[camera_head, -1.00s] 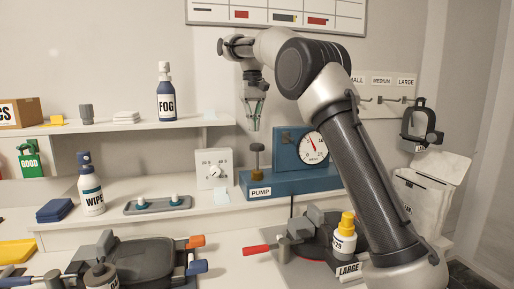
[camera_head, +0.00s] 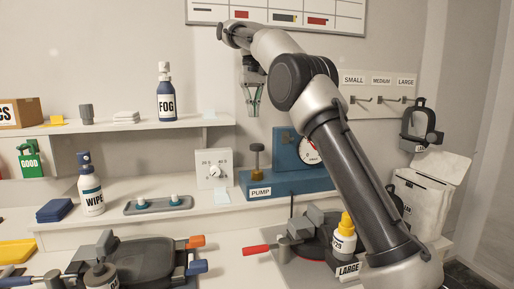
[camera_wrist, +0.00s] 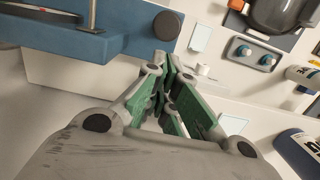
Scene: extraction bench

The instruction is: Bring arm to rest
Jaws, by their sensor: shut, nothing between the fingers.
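My gripper (camera_head: 252,112) hangs fingers-down in the air above the blue pump unit, in front of the back wall. Its green-padded fingers (camera_wrist: 172,95) are together in the wrist view, with nothing held between them. My arm is raised and bent, rising from the lower right and reaching to the upper left. It covers part of the pump's gauge (camera_head: 309,150) and some of the bench behind it.
The pump (camera_head: 285,183) stands below my gripper. A FOG bottle (camera_head: 166,104) is on the upper shelf. A WIPE bottle (camera_head: 91,190) and a black tool (camera_head: 145,262) are at left. A yellow-capped bottle (camera_head: 343,240) and white bin (camera_head: 420,200) are near my arm.

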